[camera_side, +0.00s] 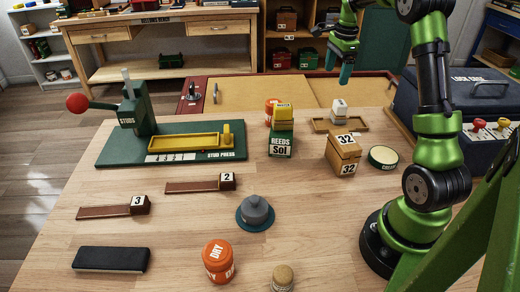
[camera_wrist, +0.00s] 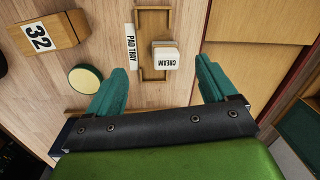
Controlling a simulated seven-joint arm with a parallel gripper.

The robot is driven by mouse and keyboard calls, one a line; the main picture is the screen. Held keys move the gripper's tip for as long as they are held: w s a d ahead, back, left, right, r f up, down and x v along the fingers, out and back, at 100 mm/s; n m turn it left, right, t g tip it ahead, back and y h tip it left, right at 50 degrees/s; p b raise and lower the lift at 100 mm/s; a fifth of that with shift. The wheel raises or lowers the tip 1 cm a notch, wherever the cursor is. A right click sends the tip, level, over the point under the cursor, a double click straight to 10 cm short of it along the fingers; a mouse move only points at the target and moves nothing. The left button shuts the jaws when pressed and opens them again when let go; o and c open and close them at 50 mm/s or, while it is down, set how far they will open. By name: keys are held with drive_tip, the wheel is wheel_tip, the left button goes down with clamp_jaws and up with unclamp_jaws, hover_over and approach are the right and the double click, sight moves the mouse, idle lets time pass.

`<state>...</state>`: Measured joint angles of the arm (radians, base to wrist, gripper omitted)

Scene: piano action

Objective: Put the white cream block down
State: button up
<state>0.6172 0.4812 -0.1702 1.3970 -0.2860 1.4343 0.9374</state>
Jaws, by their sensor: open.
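The white cream block (camera_side: 339,107) stands upright in the wooden pad tray (camera_side: 358,125) on the table. In the wrist view the cream block (camera_wrist: 165,55) shows its CREAM label and sits toward the right side of the pad tray (camera_wrist: 152,13). My gripper (camera_side: 345,80) is above and behind the tray, with its fingers pointing down. In the wrist view its two teal fingers (camera_wrist: 155,90) are spread wide, with nothing between them. The block is apart from both fingers.
A wooden box marked 32 (camera_side: 343,153) and a round cream tin (camera_side: 383,157) stand in front of the tray. A green reeds box (camera_side: 281,143) with a yellow block on it is to the left. A blue lock case (camera_side: 470,100) is at right.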

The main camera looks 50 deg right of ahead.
drive_tip(key=s+a+r+n+t, duration=0.15)
drive_tip(key=a+r+n, duration=0.3)
drive_tip(key=a, duration=0.65)
drive_tip(key=s+a+r+n+t, duration=0.15)
drive_tip(key=a+r+n, duration=0.35)
drive_tip(key=a, duration=0.5)
drive_tip(key=s+a+f+n+t+y, duration=0.1)
drive_tip(key=s+a+n, duration=0.4)
drive_tip(key=a, duration=0.2)
drive_tip(key=s+a+f+n+t+y, duration=0.1)
drive_tip(key=s+a+f+n+t, duration=0.1)
drive_tip(key=s+a+n, duration=0.2)
drive_tip(key=a+n, duration=0.2)
drive_tip(key=a, duration=0.1)
drive_tip(key=shift+s+f, duration=0.2)
drive_tip(key=shift+s, duration=0.2)
